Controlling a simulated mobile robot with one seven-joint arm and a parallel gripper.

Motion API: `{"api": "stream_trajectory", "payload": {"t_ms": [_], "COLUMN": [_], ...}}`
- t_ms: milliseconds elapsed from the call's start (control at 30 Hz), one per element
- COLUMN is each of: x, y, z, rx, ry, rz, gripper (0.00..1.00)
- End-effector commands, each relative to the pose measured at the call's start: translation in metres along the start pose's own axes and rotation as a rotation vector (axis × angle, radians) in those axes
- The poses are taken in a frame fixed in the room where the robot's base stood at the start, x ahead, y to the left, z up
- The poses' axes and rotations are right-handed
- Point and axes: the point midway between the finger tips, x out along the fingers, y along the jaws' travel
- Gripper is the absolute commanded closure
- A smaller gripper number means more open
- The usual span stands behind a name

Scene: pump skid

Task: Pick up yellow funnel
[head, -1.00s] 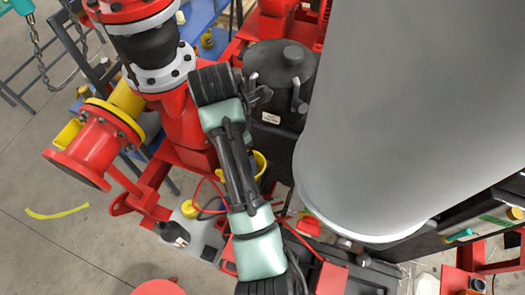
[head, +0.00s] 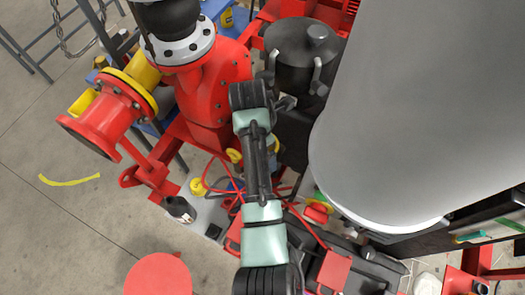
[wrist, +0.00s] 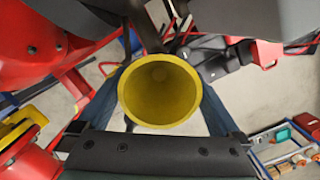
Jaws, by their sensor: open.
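The yellow funnel (wrist: 160,92) is in the middle of the wrist view, its wide round mouth facing the camera. My gripper (wrist: 163,78) is open, with one blue-grey finger on each side of the funnel. I cannot tell whether either finger touches it. In the head view my arm covers most of the area; a patch of yellow that looks like the funnel (head: 234,155) shows beside the arm. My gripper is hidden there under the arm.
A large grey tank (head: 420,100) stands close on the right, with a black lidded pot (head: 295,60) behind my arm. Red pipework (head: 210,85) is on the left. A red cable and yellow fitting (head: 198,187) lie near the arm. Open floor (head: 60,230) is at lower left.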

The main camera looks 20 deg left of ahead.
Motion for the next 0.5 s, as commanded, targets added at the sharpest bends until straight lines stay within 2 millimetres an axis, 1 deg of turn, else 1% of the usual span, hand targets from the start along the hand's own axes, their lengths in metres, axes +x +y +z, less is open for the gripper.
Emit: {"api": "stream_trajectory", "payload": {"t_ms": [100, 200, 467, 500], "x": [0.013, 0.021, 0.025, 0.025], "y": [-0.001, -0.001, 0.0, 0.0], "z": [0.0, 0.0, 0.0, 0.0], "rx": [0.0, 0.0, -0.001, -0.001], "ry": [0.002, 0.0, -0.001, -0.001], "rz": [-0.003, -0.001, 0.0, 0.0], "gripper": [0.0, 0.0, 0.0, 0.05]}}
